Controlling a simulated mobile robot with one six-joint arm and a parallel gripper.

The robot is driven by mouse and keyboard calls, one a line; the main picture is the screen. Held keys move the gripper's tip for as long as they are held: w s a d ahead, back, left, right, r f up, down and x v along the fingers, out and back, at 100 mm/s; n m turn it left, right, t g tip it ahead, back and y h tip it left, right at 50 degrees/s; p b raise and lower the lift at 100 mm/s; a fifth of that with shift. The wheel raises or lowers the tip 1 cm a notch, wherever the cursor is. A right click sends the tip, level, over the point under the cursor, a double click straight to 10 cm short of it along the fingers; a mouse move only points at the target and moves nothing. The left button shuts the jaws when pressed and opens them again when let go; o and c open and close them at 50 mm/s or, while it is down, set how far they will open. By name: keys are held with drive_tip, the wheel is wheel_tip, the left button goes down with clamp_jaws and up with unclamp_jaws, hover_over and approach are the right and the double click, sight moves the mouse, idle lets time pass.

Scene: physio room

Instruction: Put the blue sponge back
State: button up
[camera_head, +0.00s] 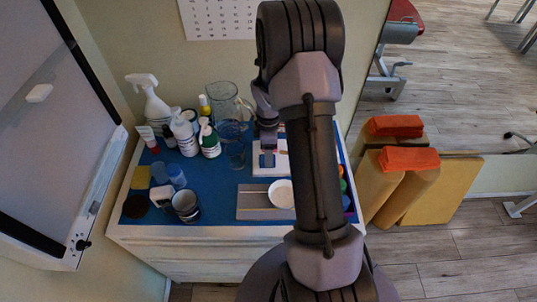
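I cannot pick out the blue sponge for certain against the blue top. Two small blue pieces, one (160,172) and another (177,177), stand at the left of the cabinet top (215,195), near a flat yellow piece (141,178); they may be cups or a sponge. My gripper (267,160) points down over a white object (281,163) at the back right of the top. Its fingertips are small and dark against it, so I cannot tell whether they are apart or hold something. My arm hides part of the right side.
Several bottles (187,135), a glass jug (226,106) and a drinking glass (234,153) crowd the back left. A dark mug (185,206) stands at front left. A white bowl (282,193) sits on a grey board (252,203). Coloured items (345,187) line the right edge.

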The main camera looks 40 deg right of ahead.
drive_tip(key=a+r+m+t+p, duration=0.1)
drive_tip(key=a+r+m+p, duration=0.3)
drive_tip(key=r, duration=1.2)
drive_tip(key=s+a+r+m+t+b, duration=0.15)
drive_tip(key=s+a+r+m, duration=0.35)
drive_tip(key=a+r, duration=0.65)
drive_tip(key=s+a+r+m+t+y, duration=0.1)
drive_tip(key=s+a+r+m, duration=0.1)
drive_tip(key=s+a, duration=0.3)
drive_tip(key=s+a+r+m+t+y, duration=0.1)
drive_tip(key=s+a+m, duration=0.3)
drive_tip(key=s, duration=0.4)
drive_tip(key=shift+a+r+t, duration=0.55)
drive_tip(key=shift+t, duration=0.1)
drive_tip(key=shift+s, duration=0.1)
wheel_tip(320, 180, down, 5)
drive_tip(key=b, duration=0.4)
drive_tip(key=shift+r+b, duration=0.2)
drive_tip(key=shift+b, duration=0.1)
